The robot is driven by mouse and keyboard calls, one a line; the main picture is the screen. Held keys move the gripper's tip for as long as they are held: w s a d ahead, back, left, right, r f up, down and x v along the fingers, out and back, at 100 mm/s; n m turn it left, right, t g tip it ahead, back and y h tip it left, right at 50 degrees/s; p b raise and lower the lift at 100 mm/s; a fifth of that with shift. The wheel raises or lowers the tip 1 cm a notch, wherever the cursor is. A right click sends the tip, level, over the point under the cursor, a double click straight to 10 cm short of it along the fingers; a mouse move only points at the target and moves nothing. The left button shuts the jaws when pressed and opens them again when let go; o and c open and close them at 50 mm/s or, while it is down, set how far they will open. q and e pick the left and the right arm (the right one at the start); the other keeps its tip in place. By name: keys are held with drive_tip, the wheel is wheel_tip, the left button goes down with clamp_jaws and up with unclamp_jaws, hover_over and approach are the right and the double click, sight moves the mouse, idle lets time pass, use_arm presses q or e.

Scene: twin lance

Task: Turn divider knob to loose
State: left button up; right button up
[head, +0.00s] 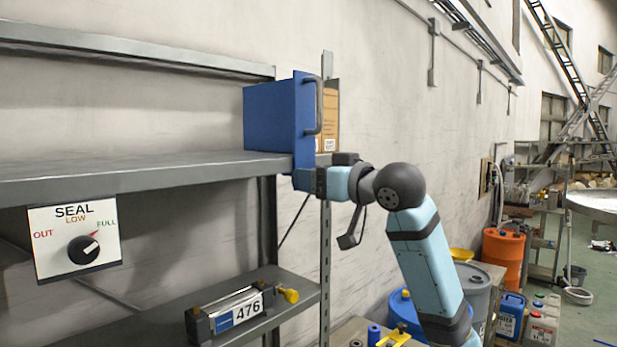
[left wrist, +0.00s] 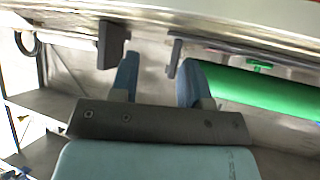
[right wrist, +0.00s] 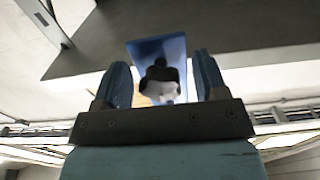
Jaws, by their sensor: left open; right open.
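A blue box-like divider (head: 270,115) with a grey handle stands at the right end of the upper shelf. In the right wrist view its blue face (right wrist: 140,52) shows, with a black knob-like part (right wrist: 160,72) and a pale piece below it. My right gripper (right wrist: 162,80) is open, with one finger on each side of that part; I cannot tell whether they touch it. In the head view my right gripper (head: 305,180) is at the divider's lower front, by the shelf edge. My left gripper (left wrist: 158,70) is open and empty. No knob marking is readable there.
The grey upper shelf (head: 130,175) carries a hanging SEAL panel (head: 50,260) with a black dial pointing toward FULL. A grey device labelled 476 (head: 205,325) with a yellow knob (head: 290,296) lies on the lower shelf. A green cylinder (left wrist: 265,90) is near my left gripper.

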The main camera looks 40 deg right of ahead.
drive_tip(key=shift+s, duration=0.15)
drive_tip(key=shift+c, duration=0.7)
drive_tip(key=c, duration=0.8)
